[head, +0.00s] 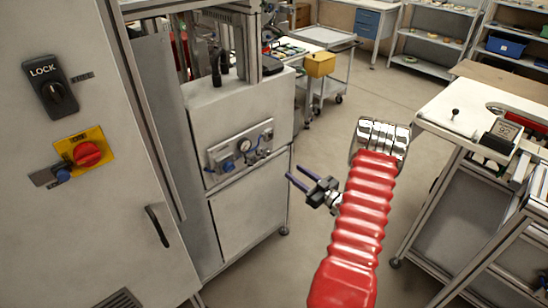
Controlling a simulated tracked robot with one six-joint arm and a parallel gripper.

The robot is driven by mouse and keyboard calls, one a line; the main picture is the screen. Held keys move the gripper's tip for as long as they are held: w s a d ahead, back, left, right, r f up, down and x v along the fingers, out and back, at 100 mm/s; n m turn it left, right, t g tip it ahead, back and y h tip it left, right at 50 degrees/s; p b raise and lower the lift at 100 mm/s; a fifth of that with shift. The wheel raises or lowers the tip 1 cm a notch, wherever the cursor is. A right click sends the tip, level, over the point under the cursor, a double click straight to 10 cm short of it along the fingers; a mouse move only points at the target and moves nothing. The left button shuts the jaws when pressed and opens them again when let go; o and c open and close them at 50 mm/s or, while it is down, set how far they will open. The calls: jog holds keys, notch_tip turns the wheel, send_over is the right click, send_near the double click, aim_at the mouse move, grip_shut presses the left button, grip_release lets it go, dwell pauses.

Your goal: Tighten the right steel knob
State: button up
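I cannot make out a steel knob for certain in the head view. The small panel (241,148) on the light grey machine cabinet carries a round gauge (244,145) and small fittings too small to tell apart. My gripper (294,171) is in the middle of the view, to the right of that panel and apart from it. Its two dark bluish fingers point left with a gap between them, and nothing is held. My red ribbed arm sleeve covers part of the floor behind it.
A tall grey cabinet door (75,200) at left carries a black LOCK switch (58,93), a red rotary switch (87,154) and a handle (158,226). A workbench (452,108) stands at right. A yellow box (320,64) sits on a cart behind. Open floor lies between.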

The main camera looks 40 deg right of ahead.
aim_at(269, 154)
jog(key=shift+w, duration=0.15)
jog(key=w, duration=1.3)
jog(key=shift+w+a, duration=0.2)
jog(key=shift+w, duration=0.1)
jog(key=shift+c, duration=0.3)
